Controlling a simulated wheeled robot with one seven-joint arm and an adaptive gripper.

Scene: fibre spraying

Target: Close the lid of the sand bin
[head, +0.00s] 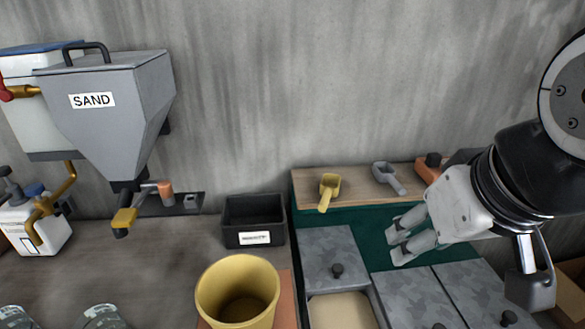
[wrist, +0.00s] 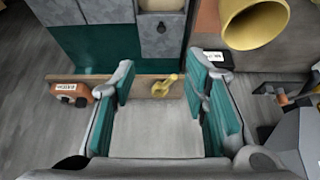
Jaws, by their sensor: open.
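An open bin with pale, sand-coloured contents (head: 340,308) sits low in the counter at the bottom of the head view. A mottled grey lid (head: 333,255) with a black knob lies or leans just behind its opening; its exact tilt is unclear. A lid with a knob also shows at the top of the wrist view (wrist: 160,35). A grey hopper marked SAND (head: 105,110) hangs at left, its handled top seeming shut. My gripper (head: 398,241) is open and empty, above and right of the open bin. Its teal-padded fingers (wrist: 160,82) stand wide apart in the wrist view.
A yellow bucket (head: 238,290) stands left of the open bin. A black labelled box (head: 253,221) is behind it. Yellow (head: 328,190) and grey (head: 386,176) scoops lie on the wooden ledge. Further lidded bins (head: 412,298) adjoin at right. The wall is close behind.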

